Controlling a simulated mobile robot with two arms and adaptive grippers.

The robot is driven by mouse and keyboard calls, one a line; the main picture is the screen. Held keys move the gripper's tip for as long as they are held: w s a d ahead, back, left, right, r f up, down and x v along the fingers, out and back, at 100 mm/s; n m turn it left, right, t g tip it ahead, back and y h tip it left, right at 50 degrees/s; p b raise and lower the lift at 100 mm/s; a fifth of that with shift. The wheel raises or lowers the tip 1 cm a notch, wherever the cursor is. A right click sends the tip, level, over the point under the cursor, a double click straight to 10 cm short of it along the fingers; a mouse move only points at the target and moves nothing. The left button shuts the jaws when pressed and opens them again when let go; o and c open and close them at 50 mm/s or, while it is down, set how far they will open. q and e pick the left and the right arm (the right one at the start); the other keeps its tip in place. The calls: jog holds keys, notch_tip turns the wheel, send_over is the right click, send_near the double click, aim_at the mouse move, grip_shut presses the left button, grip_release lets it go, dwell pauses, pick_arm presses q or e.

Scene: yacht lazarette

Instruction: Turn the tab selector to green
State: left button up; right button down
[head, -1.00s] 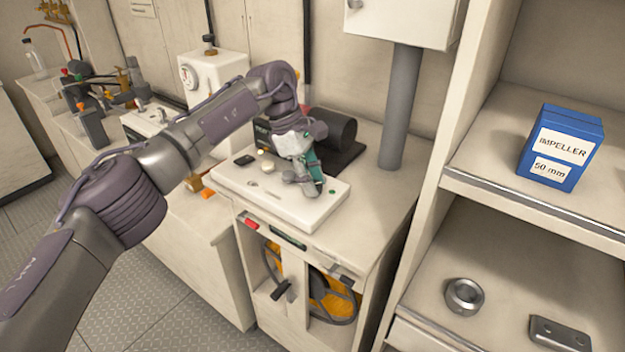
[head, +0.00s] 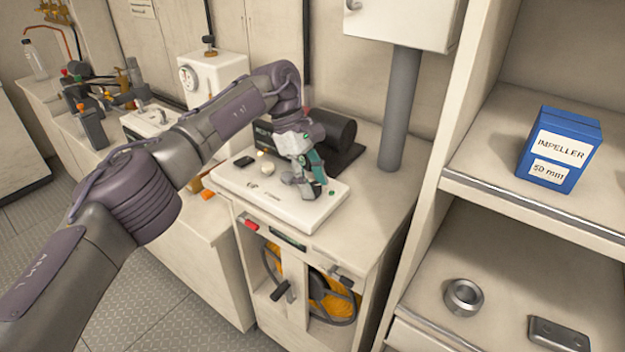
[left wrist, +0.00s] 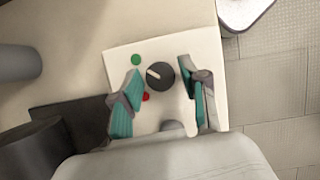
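The tab selector (left wrist: 160,75), a round dark knob with a pale pointer mark, sits on a white panel (left wrist: 205,58). A green dot (left wrist: 136,60) lies to its upper left and a red dot (left wrist: 145,97) to its lower left. The mark points left and slightly up, nearer the green dot's direction. My left gripper (left wrist: 160,70) is open, one finger on either side of the knob, with visible gaps. In the head view my left gripper (head: 312,186) is over the right part of the panel (head: 285,208) and hides the knob. My right gripper is not in view.
A dark cylinder (head: 333,130) lies behind the panel, and a grey post (head: 400,110) stands to the right. Shelves with a blue impeller box (head: 560,150) stand at the right.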

pick_arm(q)
jog(key=shift+o, duration=0.5)
jog(key=v, duration=0.7)
jog(key=shift+r, duration=0.2)
